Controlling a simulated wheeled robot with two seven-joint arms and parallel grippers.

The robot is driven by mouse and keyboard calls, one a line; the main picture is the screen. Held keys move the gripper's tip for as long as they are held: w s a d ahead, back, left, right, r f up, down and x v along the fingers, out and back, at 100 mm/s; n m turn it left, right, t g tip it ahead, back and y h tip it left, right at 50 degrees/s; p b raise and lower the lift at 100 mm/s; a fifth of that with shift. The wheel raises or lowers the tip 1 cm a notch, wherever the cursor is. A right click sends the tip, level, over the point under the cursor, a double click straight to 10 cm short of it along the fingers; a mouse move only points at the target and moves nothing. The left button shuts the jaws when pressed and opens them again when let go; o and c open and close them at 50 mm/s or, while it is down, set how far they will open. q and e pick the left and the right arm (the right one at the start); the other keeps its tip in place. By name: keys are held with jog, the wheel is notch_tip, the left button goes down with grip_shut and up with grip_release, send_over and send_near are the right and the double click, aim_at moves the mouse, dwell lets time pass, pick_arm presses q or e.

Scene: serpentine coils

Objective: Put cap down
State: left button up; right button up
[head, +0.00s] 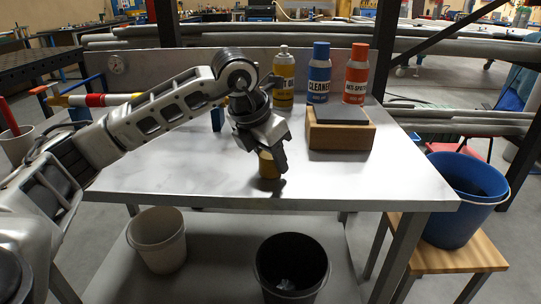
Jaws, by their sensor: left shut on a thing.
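My left gripper (273,160) points down over the front middle of the metal table (400,185). It is shut on a small yellow-brown cap (268,170), which shows just below and beside the fingers. The gripper partly hides the cap, and I cannot tell whether the cap touches the tabletop. A yellow spray can (284,85) stands behind the gripper, with a pale bare top and its label partly hidden by my arm. My right gripper is not in view.
A blue cleaner can (319,78) and an orange anti-spatter can (355,75) stand capped at the back. A wooden block with a grey top (340,138) sits in front of them. The tabletop's left and right front are clear. A blue bucket (465,200) stands at right.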

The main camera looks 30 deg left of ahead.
pick_arm(q)
jog(key=o, duration=0.9)
jog(key=shift+f, duration=0.1)
jog(key=shift+o, duration=0.2)
